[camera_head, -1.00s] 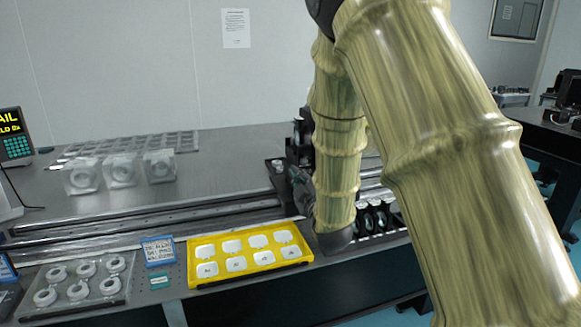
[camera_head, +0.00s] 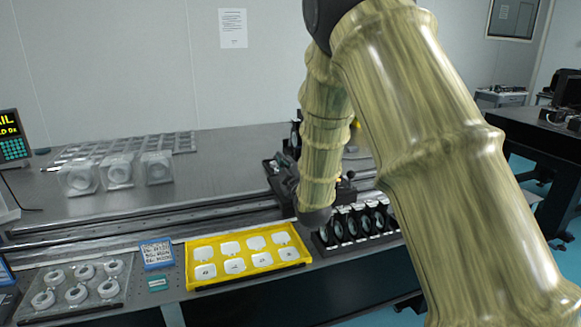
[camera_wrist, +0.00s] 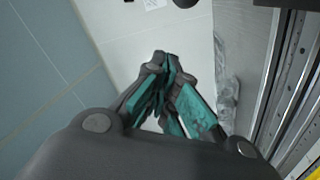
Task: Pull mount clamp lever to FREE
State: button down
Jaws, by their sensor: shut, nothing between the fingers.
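My gripper (camera_wrist: 163,66) shows in the wrist view with its dark fingers and teal pads drawn together, nothing between them. In the head view my arm's last links reach down over the rail, and I cannot clearly make out the fingers. A small black knob on a short stem (camera_head: 350,175) stands just right of my arm on the far side of the lens rack. It may be the clamp lever, but I cannot read any FREE marking. A dark mount (camera_head: 297,135) behind my arm is mostly hidden. The gripper touches no lever in the wrist view.
A row of dark round optics in a rack (camera_head: 358,224) stands right of my wrist. A yellow tray (camera_head: 192,274) of white pieces lies at the table's front. Clear cases (camera_head: 118,170) stand left. Rails (camera_head: 150,218) cross the table; its middle is bare.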

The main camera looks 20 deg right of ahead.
jog(key=shift+w+d+f+p, duration=0.15)
jog(key=shift+w+d+f, duration=0.2)
jog(key=shift+d, duration=0.2)
jog(key=shift+w+d+f+p, duration=0.2)
jog(key=shift+w+d, duration=0.15)
jog(key=shift+d, duration=0.2)
jog(key=shift+w+d+f+p, duration=0.1)
jog(key=shift+w+d+f, duration=0.25)
jog(key=shift+d, duration=0.2)
jog(key=shift+d, duration=0.1)
jog(key=shift+s+y, duration=0.1)
jog(key=shift+y, duration=0.3)
